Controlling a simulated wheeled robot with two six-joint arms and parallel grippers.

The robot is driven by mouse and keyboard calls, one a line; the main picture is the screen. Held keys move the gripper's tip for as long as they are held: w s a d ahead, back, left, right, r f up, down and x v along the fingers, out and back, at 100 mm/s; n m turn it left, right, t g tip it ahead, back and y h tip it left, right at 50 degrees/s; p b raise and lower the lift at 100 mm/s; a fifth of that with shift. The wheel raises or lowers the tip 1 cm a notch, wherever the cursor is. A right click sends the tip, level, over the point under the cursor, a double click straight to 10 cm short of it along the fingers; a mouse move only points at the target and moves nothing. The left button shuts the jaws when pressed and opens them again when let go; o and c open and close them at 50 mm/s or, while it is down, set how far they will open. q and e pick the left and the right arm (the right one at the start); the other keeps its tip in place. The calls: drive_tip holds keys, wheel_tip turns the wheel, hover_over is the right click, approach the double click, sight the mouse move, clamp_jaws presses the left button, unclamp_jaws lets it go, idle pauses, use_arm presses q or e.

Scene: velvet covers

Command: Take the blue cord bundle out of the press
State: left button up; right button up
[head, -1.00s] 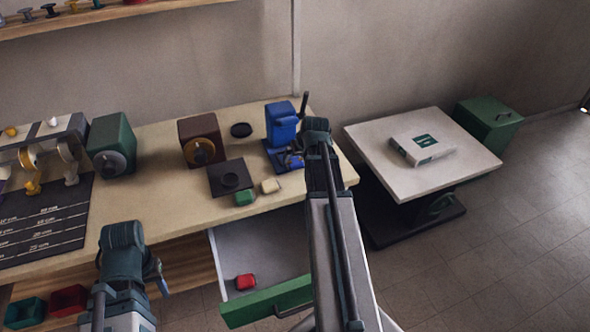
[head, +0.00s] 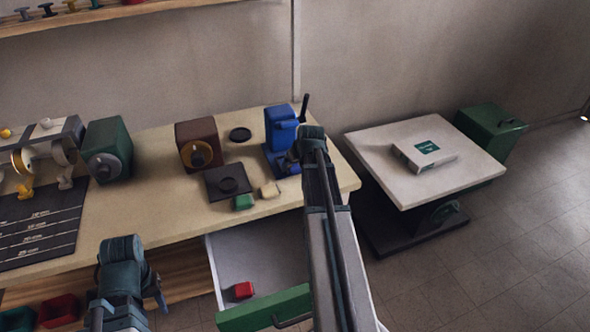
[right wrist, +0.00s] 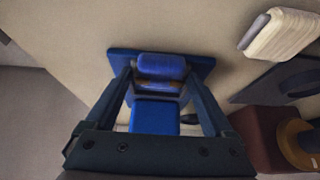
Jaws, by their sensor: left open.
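The blue press (head: 281,127) with its dark upright lever stands at the right end of the workbench. My right gripper (head: 293,157) is at the front of the press, partly hidden by my arm. In the right wrist view its two fingers (right wrist: 162,82) are spread. A rounded blue piece (right wrist: 160,65), which looks like the cord bundle, lies between the fingertips above the press base (right wrist: 202,66). An orange-brown band shows beside it. I cannot tell whether the fingers touch it. My left gripper (head: 158,290) is open and empty, low in front of the bench, mostly hidden by its wrist.
An open drawer (head: 262,257) holding a red block (head: 243,290) juts out below. A side table (head: 380,170) with a white box stands right.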

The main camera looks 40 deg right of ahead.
sight(298, 164)
drive_tip(key=c, duration=0.7)
drive_tip(key=shift+r, duration=0.15)
drive_tip(key=shift+c, duration=0.2)
drive_tip(key=shift+r+p, duration=0.6)
drive_tip(key=shift+p, duration=0.15)
wheel_tip(298, 164, up, 3)
drive_tip(key=p, duration=0.3)
drive_tip(key=shift+s+d+f+b, duration=0.15)
drive_tip(key=shift+s+f+b, duration=0.05)
drive_tip(key=shift+s, duration=0.4)
drive_tip(key=shift+s+d+f+b, duration=0.15)
drive_tip(key=shift+s, duration=0.4)
drive_tip(key=s+d, duration=0.1)
drive_tip(key=s, duration=0.3)
drive_tip(key=s+d, duration=0.2)
drive_tip(key=s, duration=0.2)
drive_tip(key=s+d+r+p, duration=0.1)
drive_tip(key=s, duration=0.4)
drive_tip(key=shift+d+r, duration=0.1)
drive_tip(key=shift+d, duration=0.25)
